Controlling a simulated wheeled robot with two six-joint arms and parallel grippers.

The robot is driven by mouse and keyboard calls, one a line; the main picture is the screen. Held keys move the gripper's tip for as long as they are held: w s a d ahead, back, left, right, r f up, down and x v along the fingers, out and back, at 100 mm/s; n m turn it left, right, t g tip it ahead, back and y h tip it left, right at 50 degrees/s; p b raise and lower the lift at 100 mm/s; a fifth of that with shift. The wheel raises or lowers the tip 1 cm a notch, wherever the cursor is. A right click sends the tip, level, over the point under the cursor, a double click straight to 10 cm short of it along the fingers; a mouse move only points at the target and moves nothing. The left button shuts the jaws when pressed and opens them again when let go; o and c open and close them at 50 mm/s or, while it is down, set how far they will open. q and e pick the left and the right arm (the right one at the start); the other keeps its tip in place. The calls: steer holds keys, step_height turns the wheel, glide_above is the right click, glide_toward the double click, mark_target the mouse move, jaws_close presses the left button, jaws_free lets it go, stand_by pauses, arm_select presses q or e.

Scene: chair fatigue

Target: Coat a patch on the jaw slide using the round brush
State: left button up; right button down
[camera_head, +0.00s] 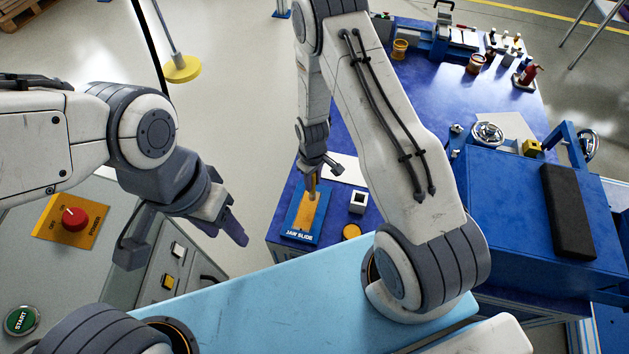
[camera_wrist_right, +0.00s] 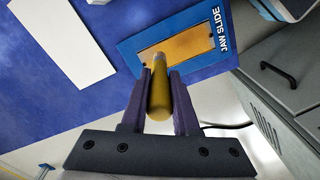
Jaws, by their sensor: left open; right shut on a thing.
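The jaw slide is a blue plate with a white "JAW SLIDE" label (camera_head: 300,234) and a bare orange-gold patch (camera_head: 308,212), at the near left corner of the blue bench. It also shows in the right wrist view (camera_wrist_right: 140,28). My right gripper (camera_head: 316,170) is shut on the round brush, whose gold handle (camera_wrist_right: 159,100) sits between the fingers. The brush (camera_head: 313,184) stands above the far end of the patch. Its bristles are hidden in the wrist view, so contact is unclear. My left gripper (camera_head: 187,243) is open and empty, left of the bench.
A white square pot with a dark opening (camera_head: 358,203) and a yellow round piece (camera_head: 352,232) stand right of the plate. A white sheet (camera_head: 346,168) lies behind. At left is a grey panel with a red knob (camera_head: 75,219) and START button (camera_head: 20,321).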

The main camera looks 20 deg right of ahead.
mark_target(314, 174)
steer(key=shift+s+d+r+p, duration=0.1)
steer(key=shift+r+p, duration=0.2)
steer(key=shift+r, duration=0.2)
steer(key=shift+s+d+r+p, duration=0.1)
steer(key=shift+r+p, duration=0.2)
steer(key=shift+r, duration=0.2)
step_height(314, 174, up, 4)
steer(key=p, duration=0.3)
steer(key=shift+f, duration=0.1)
